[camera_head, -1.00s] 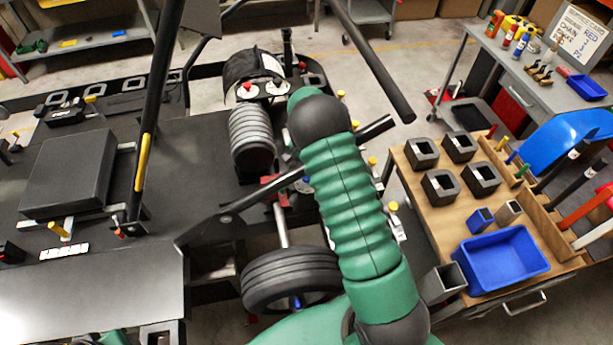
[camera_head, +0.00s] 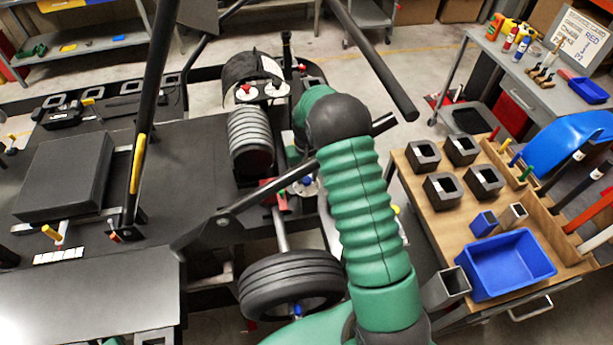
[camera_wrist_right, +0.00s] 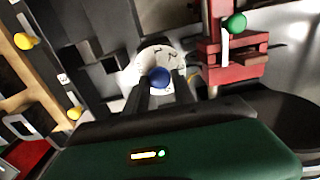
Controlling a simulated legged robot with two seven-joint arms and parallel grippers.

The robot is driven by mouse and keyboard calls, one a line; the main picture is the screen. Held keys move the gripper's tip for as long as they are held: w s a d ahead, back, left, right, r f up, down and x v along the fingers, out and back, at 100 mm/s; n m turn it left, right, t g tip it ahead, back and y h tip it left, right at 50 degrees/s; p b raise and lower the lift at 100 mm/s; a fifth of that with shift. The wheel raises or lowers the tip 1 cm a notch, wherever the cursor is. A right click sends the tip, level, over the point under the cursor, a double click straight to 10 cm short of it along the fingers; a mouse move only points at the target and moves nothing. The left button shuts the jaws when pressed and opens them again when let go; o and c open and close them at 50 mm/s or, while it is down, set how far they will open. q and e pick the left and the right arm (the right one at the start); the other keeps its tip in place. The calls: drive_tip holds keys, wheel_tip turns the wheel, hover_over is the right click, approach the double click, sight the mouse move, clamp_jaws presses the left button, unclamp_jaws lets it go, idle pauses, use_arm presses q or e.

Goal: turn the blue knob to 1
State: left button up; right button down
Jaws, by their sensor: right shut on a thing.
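The blue knob (camera_wrist_right: 158,77) sits in the middle of a round white dial (camera_wrist_right: 172,62) in the right wrist view. Dark marks show on the dial, but I cannot read which one the knob points to. In the head view the blue knob (camera_head: 307,180) shows small, just left of my green right arm. My right gripper (camera_wrist_right: 153,88) has its dark fingers at the knob's near side and is shut on it. In the head view the arm mostly hides this gripper. My left gripper is not in view.
A red block with a green-knobbed lever (camera_wrist_right: 236,22) stands right of the dial. Yellow knobs (camera_wrist_right: 25,41) are at the left. The kart's wheel (camera_head: 291,283) is below the dial in the head view. A wooden-topped cart with a blue bin (camera_head: 507,263) stands at right.

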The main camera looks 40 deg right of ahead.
sight(307, 178)
drive_tip(key=shift+s+f, duration=0.1)
idle(0.4)
drive_tip(key=c, duration=1.1)
unclamp_jaws()
drive_tip(key=shift+o, duration=0.2)
wheel_tip(307, 178, up, 17)
drive_tip(key=b, duration=0.2)
drive_tip(key=shift+b, duration=0.35)
drive_tip(key=shift+d+f, duration=0.1)
drive_tip(key=shift+f, duration=0.05)
